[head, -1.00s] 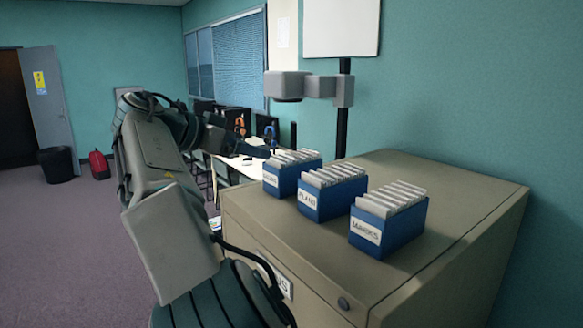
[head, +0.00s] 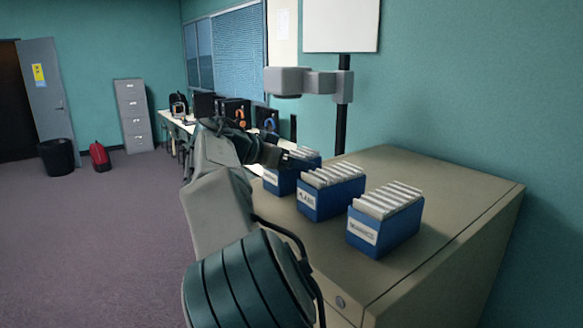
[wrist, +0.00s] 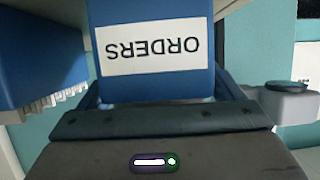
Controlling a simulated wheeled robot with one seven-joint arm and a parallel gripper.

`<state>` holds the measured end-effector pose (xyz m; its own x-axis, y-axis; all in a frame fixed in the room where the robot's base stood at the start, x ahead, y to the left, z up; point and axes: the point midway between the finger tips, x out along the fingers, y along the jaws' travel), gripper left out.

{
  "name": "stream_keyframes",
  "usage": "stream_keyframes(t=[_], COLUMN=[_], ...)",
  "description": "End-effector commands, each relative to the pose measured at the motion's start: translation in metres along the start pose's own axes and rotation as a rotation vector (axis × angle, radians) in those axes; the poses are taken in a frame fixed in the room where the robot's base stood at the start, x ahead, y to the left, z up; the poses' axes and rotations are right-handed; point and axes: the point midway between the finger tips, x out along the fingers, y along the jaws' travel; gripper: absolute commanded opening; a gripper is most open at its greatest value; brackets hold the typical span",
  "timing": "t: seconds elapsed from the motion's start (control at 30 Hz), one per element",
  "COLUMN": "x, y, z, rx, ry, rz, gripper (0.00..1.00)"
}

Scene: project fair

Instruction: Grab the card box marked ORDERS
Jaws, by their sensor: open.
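The blue card box marked ORDERS (wrist: 112,88) fills the top middle of the wrist view, its white label upside down and close to the camera. In the head view the farthest blue box (head: 279,183), partly covered by my arm, appears to be this one; its label is hidden there. My gripper (wrist: 160,97) is open, with a finger showing at each lower side of the ORDERS box. I cannot tell whether they touch it. In the head view my gripper (head: 290,160) is at that farthest box.
A middle blue box (head: 330,200) and a nearer right one (head: 384,233) stand on the beige cabinet top (head: 455,200). A neighbouring blue box (wrist: 40,50) is close at left in the wrist view. A grey arm-like fixture on a black post (head: 343,115) stands behind.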

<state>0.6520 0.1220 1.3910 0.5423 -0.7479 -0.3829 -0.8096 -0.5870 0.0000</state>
Motion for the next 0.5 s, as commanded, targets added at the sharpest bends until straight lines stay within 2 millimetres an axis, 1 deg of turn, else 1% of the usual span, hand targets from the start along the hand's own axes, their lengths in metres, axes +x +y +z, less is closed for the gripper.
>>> stream_keyframes(t=[0.2, 0.27, 0.3, 0.37, 0.4, 0.43, 0.5], x=[0.0008, 0.0010, 0.0010, 0.0011, 0.0011, 0.0011, 0.0010], y=[-0.0001, 0.0000, 0.0000, 0.0001, 0.0001, 0.0001, 0.0003], z=[0.0005, 0.0004, 0.0003, 0.0003, 0.0002, 0.0002, -0.0007], rx=[0.000, 0.000, 0.000, 0.000, 0.000, 0.000, 0.001], ry=[0.000, 0.000, 0.000, 0.000, 0.000, 0.000, 0.001], rz=[0.000, 0.000, 0.000, 0.000, 0.000, 0.000, 0.000], gripper=[0.87, 0.71, 0.59, 0.43, 0.32, 0.29, 0.29])
